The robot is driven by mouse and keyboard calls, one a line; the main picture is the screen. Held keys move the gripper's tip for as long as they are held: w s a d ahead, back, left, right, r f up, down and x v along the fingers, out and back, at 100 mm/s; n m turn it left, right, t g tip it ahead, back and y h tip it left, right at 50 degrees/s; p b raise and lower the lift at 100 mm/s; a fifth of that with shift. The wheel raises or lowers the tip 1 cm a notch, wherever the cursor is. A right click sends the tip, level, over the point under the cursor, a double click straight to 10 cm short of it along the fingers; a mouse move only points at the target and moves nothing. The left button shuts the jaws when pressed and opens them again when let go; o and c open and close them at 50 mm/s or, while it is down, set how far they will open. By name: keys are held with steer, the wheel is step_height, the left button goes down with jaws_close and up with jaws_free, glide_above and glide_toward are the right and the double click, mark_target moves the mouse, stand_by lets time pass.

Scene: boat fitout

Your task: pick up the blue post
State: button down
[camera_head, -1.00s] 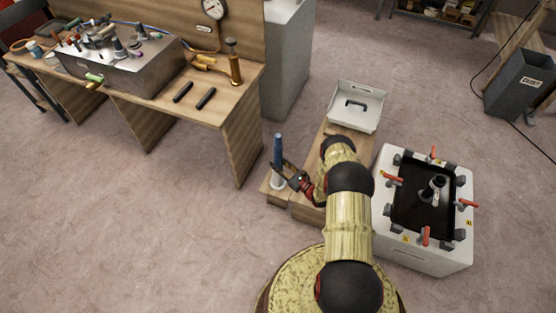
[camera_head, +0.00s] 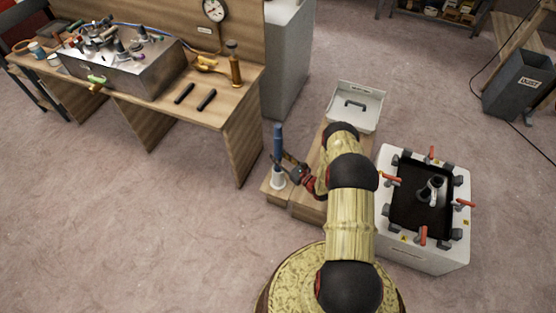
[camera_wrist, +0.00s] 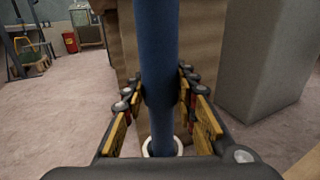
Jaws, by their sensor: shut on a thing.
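The blue post (camera_head: 277,140) stands upright in a white round holder (camera_head: 278,180) on a low wooden block. In the wrist view the blue post (camera_wrist: 157,60) runs down the middle of the picture, and its lower end meets the white ring of the holder (camera_wrist: 178,147). My gripper (camera_head: 284,160) reaches the post from the right. In the wrist view my gripper (camera_wrist: 160,95) has one finger on each side of the post and is shut on it, above the holder. Whether the post's foot is still inside the holder is hard to tell.
A low wooden bench (camera_head: 309,200) lies under my arm, with a white tray (camera_head: 355,107) behind it. A white box with red-handled clamps (camera_head: 440,250) stands at right. A workbench with tools (camera_head: 225,108) is at upper left. The floor at left is clear.

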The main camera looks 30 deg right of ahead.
mark_target(281, 143)
step_height(281, 143, up, 11)
steer(key=p, duration=0.3)
steer(key=shift+r, duration=0.2)
